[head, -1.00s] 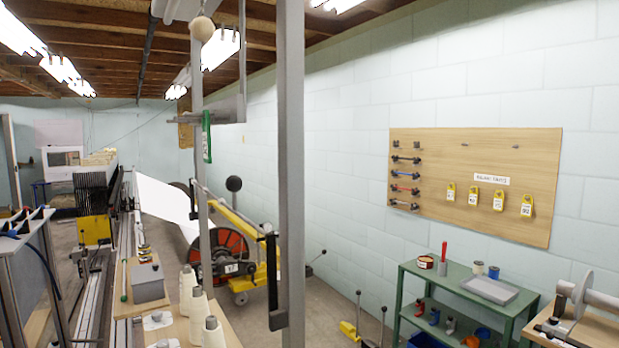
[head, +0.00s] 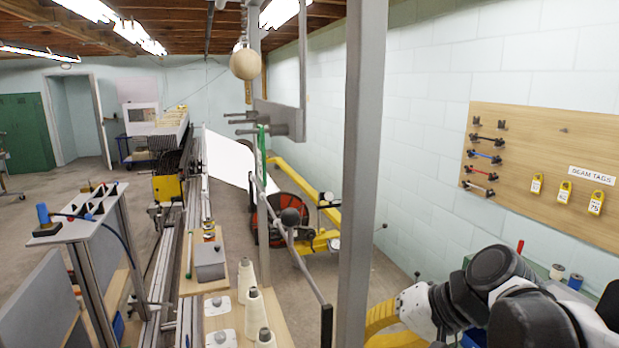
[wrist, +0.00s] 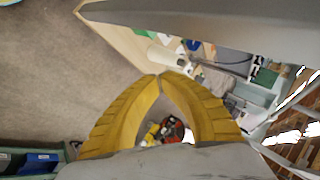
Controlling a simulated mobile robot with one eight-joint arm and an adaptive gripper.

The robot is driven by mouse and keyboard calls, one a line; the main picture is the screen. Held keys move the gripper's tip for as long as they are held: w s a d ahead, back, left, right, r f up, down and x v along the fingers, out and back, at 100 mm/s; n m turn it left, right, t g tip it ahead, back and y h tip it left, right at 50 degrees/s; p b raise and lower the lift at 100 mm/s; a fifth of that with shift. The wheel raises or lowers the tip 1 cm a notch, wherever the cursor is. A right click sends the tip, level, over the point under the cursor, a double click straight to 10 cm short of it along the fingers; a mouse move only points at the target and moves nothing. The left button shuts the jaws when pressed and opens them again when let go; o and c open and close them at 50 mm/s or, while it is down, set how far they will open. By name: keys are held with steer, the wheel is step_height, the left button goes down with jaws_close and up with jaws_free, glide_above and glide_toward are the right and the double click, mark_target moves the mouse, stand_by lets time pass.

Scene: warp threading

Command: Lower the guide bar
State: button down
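A grey horizontal bar with short pegs (head: 278,117) hangs on a thin upright rod beside the tall grey post (head: 362,180); it may be the guide bar, but I cannot be sure. A green strip (head: 262,150) hangs below it. My gripper (wrist: 160,77) has yellow curved fingers whose tips meet, with nothing seen held. In the head view it is low on the right of the post, partly hidden by my arm. A grey beam (wrist: 215,22) crosses the wrist view close ahead.
A wooden ball (head: 245,63) hangs left of the post. White thread cones (head: 254,312) and a grey box (head: 209,261) stand low at left. A yellow-framed beam cart (head: 318,240) stands behind. A tag board (head: 545,150) is on the right wall. Open floor shows in the wrist view.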

steer(key=w+d+r+y+p, duration=0.2)
steer(key=w+r+y+p, duration=0.2)
steer(key=r, duration=0.7)
steer(key=w+d+r+y+p, duration=0.2)
steer(key=w+r+y+p, duration=0.2)
steer(key=r, duration=0.7)
steer(key=shift+w+d+n+p, duration=0.3)
steer(key=shift+w+p, duration=0.15)
steer(key=shift+p, duration=0.75)
steer(key=shift+a, duration=0.15)
steer(key=s+p+x, duration=0.1)
steer(key=s+x, duration=0.1)
steer(key=x, duration=1)
steer(key=shift+a+p, duration=0.35)
steer(key=shift+a, duration=0.35)
